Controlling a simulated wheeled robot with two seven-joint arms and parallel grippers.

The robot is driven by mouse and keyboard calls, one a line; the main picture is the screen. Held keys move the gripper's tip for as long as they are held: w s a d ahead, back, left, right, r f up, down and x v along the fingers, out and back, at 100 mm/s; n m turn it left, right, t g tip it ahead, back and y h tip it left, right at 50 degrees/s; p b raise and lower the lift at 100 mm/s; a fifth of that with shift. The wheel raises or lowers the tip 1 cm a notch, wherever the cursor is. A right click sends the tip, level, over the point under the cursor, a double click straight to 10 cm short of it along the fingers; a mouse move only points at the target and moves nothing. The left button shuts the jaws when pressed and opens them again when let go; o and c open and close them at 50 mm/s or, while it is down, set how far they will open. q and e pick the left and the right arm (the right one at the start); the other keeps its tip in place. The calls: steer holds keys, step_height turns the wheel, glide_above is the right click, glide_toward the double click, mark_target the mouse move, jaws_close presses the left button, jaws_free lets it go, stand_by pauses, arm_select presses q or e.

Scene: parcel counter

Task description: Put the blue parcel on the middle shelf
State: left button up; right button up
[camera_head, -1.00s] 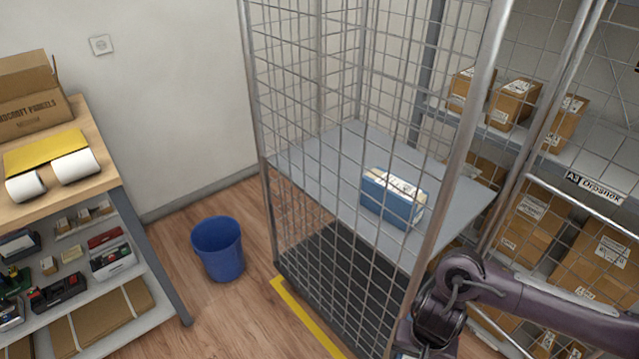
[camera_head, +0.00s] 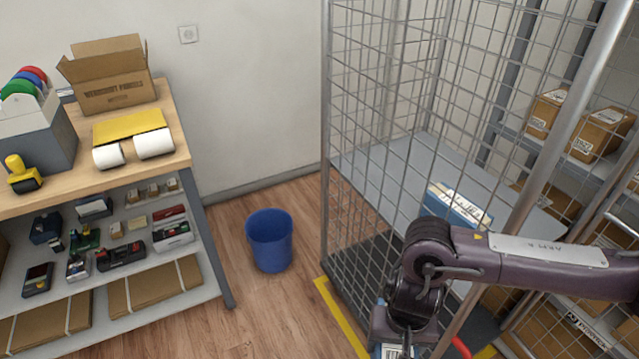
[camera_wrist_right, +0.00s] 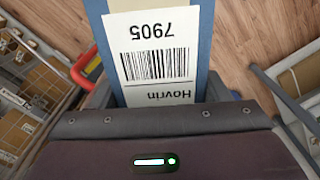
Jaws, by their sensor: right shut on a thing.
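A blue parcel (camera_wrist_right: 203,40) with a white label reading 7905 and Hovrin is held in my right gripper, close up in the right wrist view. In the head view my right gripper (camera_head: 395,345) is at the bottom edge, pointing down in front of the roll cage; only a bit of the label shows there. My left gripper is not in view.
The roll cage has wire mesh sides (camera_head: 375,100) and a dark base (camera_head: 345,265). A rack with cardboard boxes (camera_head: 600,130) stands behind it at right. A blue bin (camera_head: 270,240) stands on the floor between the cage and a packing bench (camera_head: 180,185).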

steer(key=s+a+r+n, duration=0.2)
steer(key=a+r+n, duration=1.05)
steer(key=a, duration=0.25)
steer(key=w+d+r+m, duration=0.1)
steer(key=w+d+m, duration=0.2)
steer(key=d, duration=0.3)
steer(key=w+d+m, duration=0.4)
steer(key=d, duration=0.3)
steer(key=w+d+r+m+p, duration=0.1)
steer(key=w+d+m, duration=0.2)
steer(key=d, duration=0.3)
steer(key=shift+w+d+r+m, duration=0.35)
steer(key=shift+w+d, duration=0.05)
